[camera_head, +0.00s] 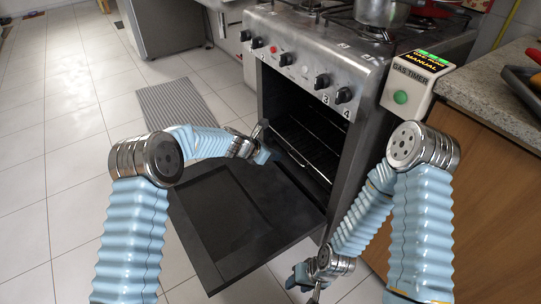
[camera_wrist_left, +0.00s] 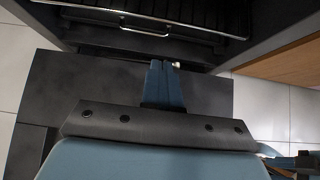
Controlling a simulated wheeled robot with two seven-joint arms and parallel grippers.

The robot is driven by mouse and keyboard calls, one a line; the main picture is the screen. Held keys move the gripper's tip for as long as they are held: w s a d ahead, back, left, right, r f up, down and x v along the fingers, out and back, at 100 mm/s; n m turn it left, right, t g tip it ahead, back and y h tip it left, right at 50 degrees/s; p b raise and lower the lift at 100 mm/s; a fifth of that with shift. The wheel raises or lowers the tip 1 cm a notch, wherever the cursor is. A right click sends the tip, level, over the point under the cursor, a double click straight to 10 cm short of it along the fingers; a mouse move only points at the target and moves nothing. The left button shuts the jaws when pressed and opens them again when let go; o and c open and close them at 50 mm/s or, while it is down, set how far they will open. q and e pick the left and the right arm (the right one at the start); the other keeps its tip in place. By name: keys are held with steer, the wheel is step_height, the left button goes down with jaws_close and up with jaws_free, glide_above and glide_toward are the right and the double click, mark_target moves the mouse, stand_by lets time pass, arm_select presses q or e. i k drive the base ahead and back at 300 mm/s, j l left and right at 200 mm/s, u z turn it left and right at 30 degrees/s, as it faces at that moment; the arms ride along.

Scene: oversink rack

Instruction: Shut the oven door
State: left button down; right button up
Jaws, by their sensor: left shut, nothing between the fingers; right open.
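The oven door (camera_head: 235,220) is dark and hangs wide open, lowered in front of the oven (camera_head: 330,75). Its inner face points up, and it also shows in the left wrist view (camera_wrist_left: 80,85). The oven cavity (camera_head: 305,145) is exposed, with a wire rack (camera_wrist_left: 150,25) inside. My left gripper (camera_head: 265,150) is shut and empty above the door, near the cavity opening. In the left wrist view its fingers (camera_wrist_left: 163,85) are together and point toward the cavity. Whether they touch the door is unclear. My right gripper (camera_head: 308,279) is open and empty, low beside the door's right side.
A gas timer box (camera_head: 408,85) stands right of the oven, beside a wooden cabinet with a stone counter (camera_head: 490,95). A pot (camera_head: 382,10) sits on the stove top. A grey striped mat (camera_head: 178,105) lies on the tiled floor, which is clear at left.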

mark_target(231, 218)
steer(key=k+j, duration=0.1)
steer(key=j, duration=0.25)
steer(key=k+j, duration=0.15)
steer(key=j, duration=0.15)
steer(key=k+j, duration=0.1)
steer(key=j, duration=0.25)
steer(key=k+j, duration=0.15)
steer(key=j, duration=0.15)
